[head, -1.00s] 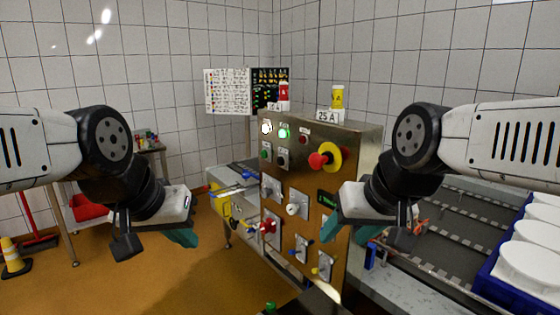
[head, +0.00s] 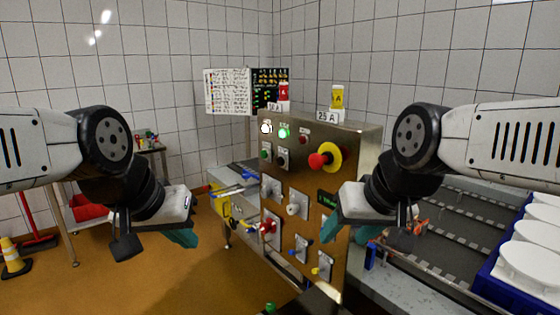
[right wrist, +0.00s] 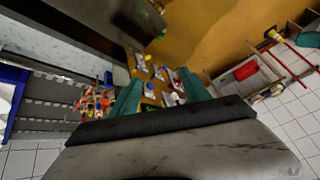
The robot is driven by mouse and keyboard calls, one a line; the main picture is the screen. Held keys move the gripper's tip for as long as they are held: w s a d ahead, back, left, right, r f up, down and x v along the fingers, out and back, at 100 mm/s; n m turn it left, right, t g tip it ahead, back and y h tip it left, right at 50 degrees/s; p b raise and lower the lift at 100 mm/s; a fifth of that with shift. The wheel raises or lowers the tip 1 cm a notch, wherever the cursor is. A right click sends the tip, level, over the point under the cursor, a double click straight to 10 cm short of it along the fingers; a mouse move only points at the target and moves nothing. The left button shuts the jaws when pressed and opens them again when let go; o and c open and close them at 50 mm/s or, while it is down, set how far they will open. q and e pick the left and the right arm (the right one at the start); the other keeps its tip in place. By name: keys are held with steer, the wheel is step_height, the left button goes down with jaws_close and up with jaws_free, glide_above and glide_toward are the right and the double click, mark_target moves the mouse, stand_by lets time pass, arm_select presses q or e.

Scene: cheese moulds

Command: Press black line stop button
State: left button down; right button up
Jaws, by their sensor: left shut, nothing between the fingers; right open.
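The black button (head: 282,158) sits on the upper part of the brass-coloured control panel (head: 313,225), right of a green button (head: 264,154). My left gripper (head: 183,238) is shut and empty, in the air left of the panel and below the button's height. My right gripper (head: 352,234) is open and empty, in front of the panel's lower right side. In the right wrist view my right gripper's teal fingers (right wrist: 162,96) are spread, with panel controls showing between them. Neither gripper touches the black button.
A red mushroom button (head: 318,160) with a yellow collar, lit lamps (head: 284,132) and several switches share the panel. A conveyor (head: 440,235) and blue crate (head: 490,284) with white moulds stand right. A cart with a red bin (head: 88,208) stands left. Floor between cart and panel is clear.

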stand_by(0.4)
jaws_close()
stand_by(1.6)
